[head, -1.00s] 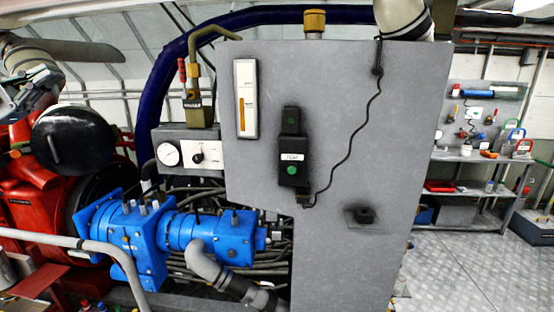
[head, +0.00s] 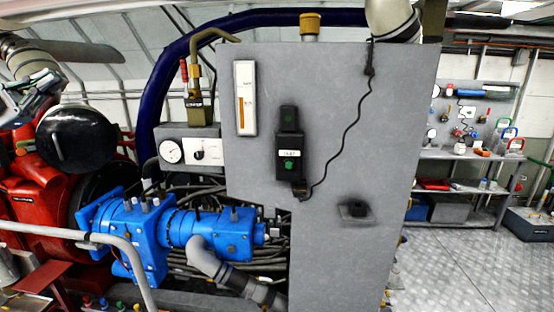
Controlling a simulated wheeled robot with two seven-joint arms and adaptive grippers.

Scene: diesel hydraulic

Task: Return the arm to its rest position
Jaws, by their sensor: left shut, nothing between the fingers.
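My left gripper (head: 32,98) is at the far left edge of the head view, small and partly cut off by the frame. It is shut, with nothing between its fingers. It is in front of the red engine block (head: 30,185) and left of the round black cover (head: 76,139); whether it touches either cannot be told. My right gripper is out of view.
A large grey tank (head: 335,90) carries a black switch box (head: 289,155) with a hanging cable. Blue pumps (head: 160,235) and a pale handrail (head: 105,240) lie low on the left. A workbench (head: 455,155) stands behind right. Metal floor (head: 455,270) there is open.

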